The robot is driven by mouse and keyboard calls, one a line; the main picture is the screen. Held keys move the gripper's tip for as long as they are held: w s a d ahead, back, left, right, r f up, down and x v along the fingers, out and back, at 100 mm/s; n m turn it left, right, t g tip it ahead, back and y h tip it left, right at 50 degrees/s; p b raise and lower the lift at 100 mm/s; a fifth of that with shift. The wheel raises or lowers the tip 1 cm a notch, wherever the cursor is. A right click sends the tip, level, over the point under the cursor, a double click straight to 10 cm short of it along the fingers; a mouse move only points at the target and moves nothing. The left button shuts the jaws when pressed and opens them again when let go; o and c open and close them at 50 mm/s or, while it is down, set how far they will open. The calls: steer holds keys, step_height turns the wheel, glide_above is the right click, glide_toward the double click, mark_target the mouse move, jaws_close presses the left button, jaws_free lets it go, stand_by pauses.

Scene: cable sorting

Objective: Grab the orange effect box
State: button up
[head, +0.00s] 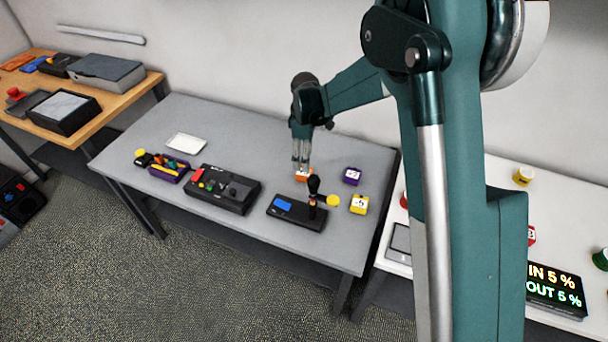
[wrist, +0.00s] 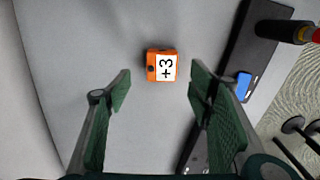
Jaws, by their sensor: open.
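The orange effect box (wrist: 161,66) with a white "+3" label lies on the grey table in the wrist view. It sits between and a little beyond the fingertips of my gripper (wrist: 160,80), which is open with green pads and empty. In the head view the orange box (head: 304,175) shows just below my gripper (head: 301,158), partly hidden by it. No finger visibly touches the box.
A black device with a blue screen and upright knob (head: 297,210) stands in front of the box. A purple box (head: 351,176) and a yellow box (head: 359,204) are to the right. A black control box (head: 225,190) is to the left.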

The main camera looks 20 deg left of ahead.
mark_target(304, 174)
steer(key=shift+f, duration=1.25)
steer(key=shift+f, duration=0.1)
steer(key=shift+s+f+b, duration=0.2)
steer(key=shift+f+b, duration=0.6)
steer(key=shift+f, duration=1.7)
steer(key=shift+c, duration=0.3)
steer(key=c, duration=1)
